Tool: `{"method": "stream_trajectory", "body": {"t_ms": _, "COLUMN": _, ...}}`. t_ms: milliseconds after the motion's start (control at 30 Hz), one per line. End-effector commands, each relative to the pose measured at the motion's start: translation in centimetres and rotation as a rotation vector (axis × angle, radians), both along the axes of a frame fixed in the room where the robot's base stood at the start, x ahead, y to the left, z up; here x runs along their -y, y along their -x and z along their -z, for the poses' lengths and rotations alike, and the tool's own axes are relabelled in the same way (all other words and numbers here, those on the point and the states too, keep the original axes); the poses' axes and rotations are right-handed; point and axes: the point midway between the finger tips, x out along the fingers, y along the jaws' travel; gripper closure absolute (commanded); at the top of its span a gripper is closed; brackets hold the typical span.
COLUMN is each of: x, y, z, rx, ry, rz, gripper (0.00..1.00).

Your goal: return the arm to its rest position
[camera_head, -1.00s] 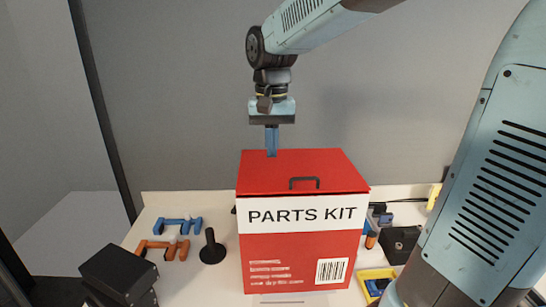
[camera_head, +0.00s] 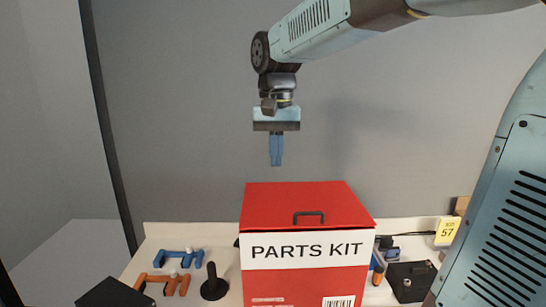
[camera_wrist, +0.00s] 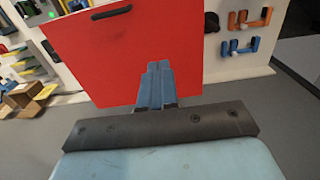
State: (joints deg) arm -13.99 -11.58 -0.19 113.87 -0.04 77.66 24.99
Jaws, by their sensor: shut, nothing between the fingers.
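My gripper (camera_head: 276,163) hangs pointing down above the back part of the red PARTS KIT box, clear of it in the head view. Its blue fingers are together with nothing between them. In the wrist view my gripper (camera_wrist: 156,82) shows its shut fingers in front of the red box top. The red box (camera_head: 258,282) stands upright on the white table, its lid (camera_head: 290,203) closed and its dark handle (camera_head: 309,216) on top. The box also shows in the wrist view (camera_wrist: 110,60).
Left of the box are a blue part (camera_head: 178,259), an orange part (camera_head: 160,283) and a black stand (camera_head: 213,287). A black box (camera_head: 114,294) is at the front left. Right are a black block (camera_head: 410,278) and a yellow tag (camera_head: 446,231). The air around my gripper is clear.

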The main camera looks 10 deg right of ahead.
Motion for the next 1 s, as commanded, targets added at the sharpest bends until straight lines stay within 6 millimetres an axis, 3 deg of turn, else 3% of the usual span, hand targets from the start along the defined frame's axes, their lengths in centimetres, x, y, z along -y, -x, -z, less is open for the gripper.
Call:
{"method": "stream_trajectory", "body": {"t_ms": 167, "x": 1.0, "y": 1.2, "z": 0.1, "rx": 0.036, "ry": -0.008, "rz": -0.011, "gripper": 1.0}}
{"method": "stream_trajectory", "body": {"t_ms": 433, "x": 4.4, "y": 5.7, "z": 1.2, "rx": 0.185, "ry": -0.022, "rz": -0.067, "gripper": 1.0}}
{"method": "stream_trajectory", "body": {"t_ms": 800, "x": 8.0, "y": 11.7, "z": 4.3, "rx": 0.396, "ry": 0.012, "rz": -0.15, "gripper": 1.0}}
{"method": "stream_trajectory", "body": {"t_ms": 1000, "x": 8.9, "y": 13.6, "z": 5.8, "rx": 0.467, "ry": 0.038, "rz": -0.182, "gripper": 1.0}}
